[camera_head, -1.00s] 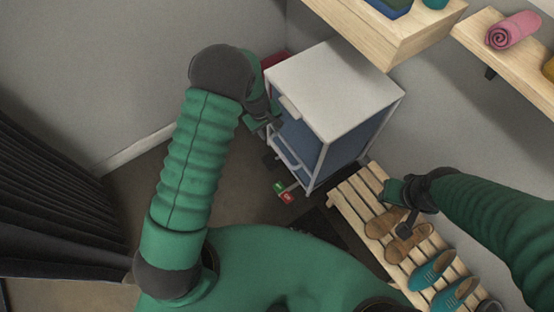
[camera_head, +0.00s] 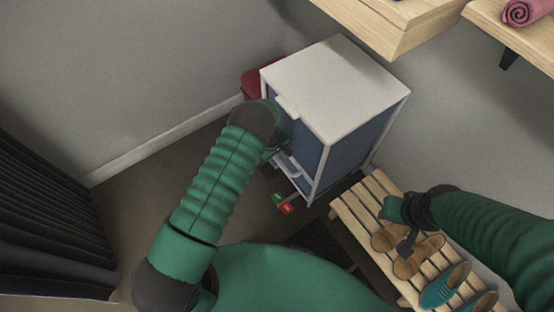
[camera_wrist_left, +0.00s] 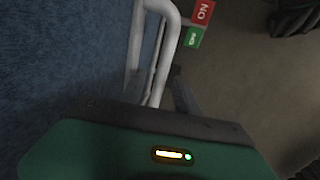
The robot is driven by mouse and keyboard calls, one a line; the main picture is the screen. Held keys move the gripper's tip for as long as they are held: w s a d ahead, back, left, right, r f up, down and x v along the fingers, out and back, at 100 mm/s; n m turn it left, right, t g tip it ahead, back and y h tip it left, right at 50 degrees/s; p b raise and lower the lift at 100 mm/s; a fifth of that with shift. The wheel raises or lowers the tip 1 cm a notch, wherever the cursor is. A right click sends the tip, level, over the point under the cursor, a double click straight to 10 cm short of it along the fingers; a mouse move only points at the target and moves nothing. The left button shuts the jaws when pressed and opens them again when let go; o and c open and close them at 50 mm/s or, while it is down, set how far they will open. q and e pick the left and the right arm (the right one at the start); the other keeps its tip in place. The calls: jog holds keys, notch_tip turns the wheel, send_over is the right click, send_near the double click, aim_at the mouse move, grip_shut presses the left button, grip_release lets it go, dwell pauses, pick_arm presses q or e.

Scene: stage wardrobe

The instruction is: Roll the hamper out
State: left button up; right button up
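The hamper (camera_head: 335,85) is a box with a white lid, white frame and blue fabric sides, standing against the wall. A white tab sticks out at the lid's front edge. A white bar handle (camera_wrist_left: 168,35) shows close up in the left wrist view, beside the blue fabric. A red pedal (camera_head: 287,209) and a green pedal (camera_head: 278,197) stick out low at its front; the red one reads "ON". My left gripper (camera_head: 277,150) is at the hamper's front, near the bar; its fingers are mostly hidden. My right gripper (camera_head: 406,228) is above the bench, away from the hamper.
A slatted wooden bench (camera_head: 355,207) with brown sandals (camera_head: 407,262) and teal shoes (camera_head: 445,286) stands right of the hamper. Wooden shelves (camera_head: 400,30) overhang behind it. A red object (camera_head: 257,82) is behind its left side. A dark curtain (camera_head: 45,205) hangs left. Floor between is clear.

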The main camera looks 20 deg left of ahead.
pick_arm(q)
jog(key=shift+f, duration=0.15)
jog(key=shift+a, duration=0.1)
jog(key=shift+c, duration=0.9)
grip_shut()
dwell(0.4)
